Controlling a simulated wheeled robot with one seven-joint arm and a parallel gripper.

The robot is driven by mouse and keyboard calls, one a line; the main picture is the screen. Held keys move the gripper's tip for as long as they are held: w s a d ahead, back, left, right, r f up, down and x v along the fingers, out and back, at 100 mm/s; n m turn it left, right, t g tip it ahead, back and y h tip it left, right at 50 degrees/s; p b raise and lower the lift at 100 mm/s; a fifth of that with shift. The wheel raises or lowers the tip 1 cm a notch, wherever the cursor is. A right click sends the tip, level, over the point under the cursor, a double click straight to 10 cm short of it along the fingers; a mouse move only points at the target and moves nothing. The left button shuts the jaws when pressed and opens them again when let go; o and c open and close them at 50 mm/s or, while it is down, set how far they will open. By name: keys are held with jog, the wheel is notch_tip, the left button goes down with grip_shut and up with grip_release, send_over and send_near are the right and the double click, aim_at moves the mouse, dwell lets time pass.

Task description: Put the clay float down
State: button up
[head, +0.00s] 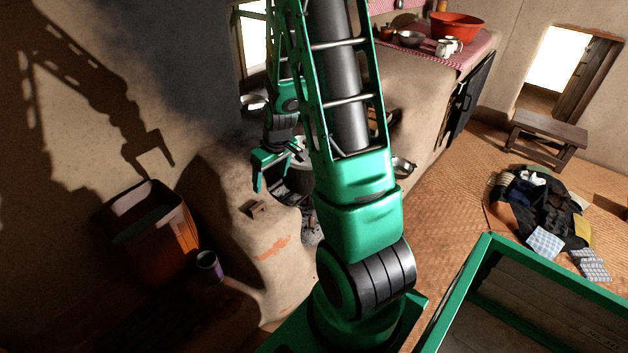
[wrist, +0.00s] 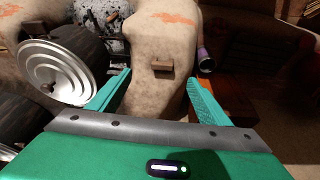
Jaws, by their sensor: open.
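The clay float (head: 258,209), a small brown wooden piece, lies on the pale mud hearth (head: 285,265). My gripper (head: 274,178) is open and empty, above the hearth and apart from the float. Its green fingers (wrist: 158,78) are spread wide with nothing between them.
A round metal lid (wrist: 58,70) stands tilted left of my fingers in the wrist view. A purple-grey can (head: 208,264) and an orange-brown bin (head: 155,235) stand left of the hearth. A heap of clothes (head: 545,210) and a bench (head: 548,135) are on the floor right.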

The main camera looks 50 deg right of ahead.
jog(key=s+a+r+m+g, duration=0.1)
jog(key=s+a+r+m, duration=0.2)
jog(key=s+r, duration=0.6)
jog(key=s+a+r+m+g, duration=0.2)
jog(key=s+r, duration=0.8)
jog(key=s, duration=0.8)
jog(key=shift+a+r+m, duration=0.15)
jog(key=shift+a+m, duration=0.25)
jog(key=shift+a, duration=0.5)
jog(key=shift+w+f+g, duration=0.25)
jog(key=shift+w+g, duration=0.05)
jog(key=shift+w, duration=0.3)
